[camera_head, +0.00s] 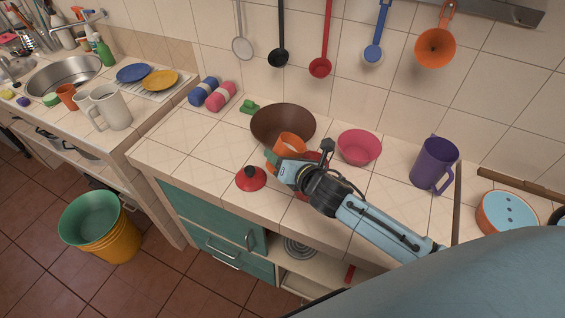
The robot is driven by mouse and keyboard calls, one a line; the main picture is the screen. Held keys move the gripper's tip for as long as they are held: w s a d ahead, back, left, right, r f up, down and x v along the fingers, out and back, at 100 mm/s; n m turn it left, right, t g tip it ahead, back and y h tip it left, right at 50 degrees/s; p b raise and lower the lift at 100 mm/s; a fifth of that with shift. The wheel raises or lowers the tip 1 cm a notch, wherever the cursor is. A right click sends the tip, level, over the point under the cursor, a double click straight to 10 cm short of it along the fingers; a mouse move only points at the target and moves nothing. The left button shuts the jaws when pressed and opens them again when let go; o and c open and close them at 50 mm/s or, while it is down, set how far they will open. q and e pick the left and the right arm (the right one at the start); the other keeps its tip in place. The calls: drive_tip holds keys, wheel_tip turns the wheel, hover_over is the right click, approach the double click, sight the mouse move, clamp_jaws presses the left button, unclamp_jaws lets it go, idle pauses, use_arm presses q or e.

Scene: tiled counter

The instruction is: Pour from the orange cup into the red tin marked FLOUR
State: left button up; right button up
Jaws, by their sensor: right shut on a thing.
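My right gripper (275,160) reaches in from the lower right and is shut on the orange cup (291,142). The cup is above the counter, in front of the brown bowl, and the gripper covers part of it. I cannot tell how far it tilts or what is in it. A red tin (313,157) stands just behind and right of the gripper, mostly hidden by the gripper and wrist. Its marking does not show. A red lid with a black knob (250,179) lies on the counter left of the gripper. My left gripper is not in view.
A brown bowl (269,123) stands behind the cup, a pink bowl (360,145) to the right, and a purple pitcher (433,165) farther right. Blue and pink rolls (220,97) lie at the back left. The counter's left front is clear.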

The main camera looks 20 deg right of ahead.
drive_tip(key=shift+a+f+m+t+y+b, duration=0.15)
drive_tip(key=shift+f+m+y+b, duration=0.3)
drive_tip(key=shift+b, duration=0.7)
drive_tip(key=shift+a+f+m+t+y+b, duration=0.15)
drive_tip(key=shift+f+m+b, duration=0.2)
drive_tip(key=shift+m+b, duration=0.55)
drive_tip(key=shift+b, duration=0.6)
drive_tip(key=shift+r+m+t+y+b, duration=0.4)
drive_tip(key=shift+m+b, duration=0.15)
drive_tip(key=shift+b, duration=0.2)
drive_tip(key=shift+f+m+y+b, duration=0.3)
drive_tip(key=shift+m+b, duration=0.2)
drive_tip(key=shift+b, duration=0.6)
drive_tip(key=shift+r+b, duration=0.1)
drive_tip(key=shift+b, duration=0.3)
drive_tip(key=shift+r+m+t, duration=0.2)
drive_tip(key=shift+m+t, duration=0.1)
drive_tip(key=shift+m, duration=0.2)
drive_tip(key=shift+r, duration=0.2)
drive_tip(key=shift+d+r+m+t+y, duration=0.2)
drive_tip(key=shift+r+m+t+y, duration=0.3)
drive_tip(key=shift+m, duration=0.5)
drive_tip(key=shift+s+d+r+m, duration=0.1)
drive_tip(key=shift+d+r+m, duration=0.15)
drive_tip(key=shift+r+m, duration=0.4)
